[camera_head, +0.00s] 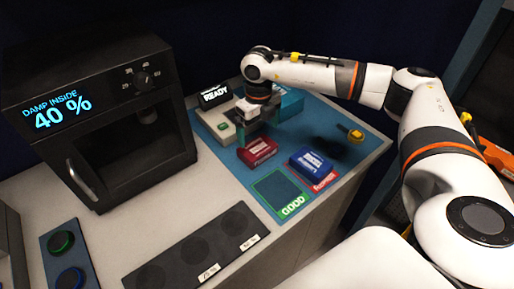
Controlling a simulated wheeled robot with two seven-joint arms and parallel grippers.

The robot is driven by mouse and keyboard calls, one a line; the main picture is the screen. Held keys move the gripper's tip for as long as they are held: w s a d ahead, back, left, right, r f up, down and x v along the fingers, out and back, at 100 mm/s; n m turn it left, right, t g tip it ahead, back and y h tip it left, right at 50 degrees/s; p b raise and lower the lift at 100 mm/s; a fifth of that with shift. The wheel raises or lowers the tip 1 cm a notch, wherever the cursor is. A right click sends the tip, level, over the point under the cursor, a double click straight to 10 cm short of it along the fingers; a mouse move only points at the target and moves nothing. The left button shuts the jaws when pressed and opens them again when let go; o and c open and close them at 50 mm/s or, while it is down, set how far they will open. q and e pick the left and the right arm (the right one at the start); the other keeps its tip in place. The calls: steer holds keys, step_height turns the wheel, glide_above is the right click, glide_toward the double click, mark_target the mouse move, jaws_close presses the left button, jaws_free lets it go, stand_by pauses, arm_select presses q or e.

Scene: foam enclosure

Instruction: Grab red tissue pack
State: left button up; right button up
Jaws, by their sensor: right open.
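The red tissue pack (258,152) lies on the blue mat (222,153) near the middle of the view. My right arm comes in from the right, and its gripper (252,135) points down at the pack's far side. The gripper is open. Its fingers are small and dark here, and I cannot tell whether they touch the pack. A blue pack (311,164) lies to the right of the red one, apart from it. My left gripper is not in view.
A black machine (105,115) with a "DAMP INSIDE 40 %" display stands at the left. A grey device (213,122) with a "READY" sign and a teal box (291,104) stand behind the packs. A green-outlined square (277,191) and a dark strip (195,250) lie nearer.

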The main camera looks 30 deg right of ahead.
mark_target(258, 147)
step_height(258, 147, down, 3)
steer(key=shift+r+p, duration=0.15)
steer(key=shift+p, duration=0.15)
steer(key=shift+w+f, duration=0.1)
steer(key=shift+f, duration=0.2)
step_height(258, 147, down, 4)
steer(key=shift+w+r+p, duration=0.1)
steer(key=shift+r+p, duration=0.05)
steer(key=shift+p, duration=0.85)
steer(key=shift+f, duration=0.45)
steer(key=c, duration=0.6)
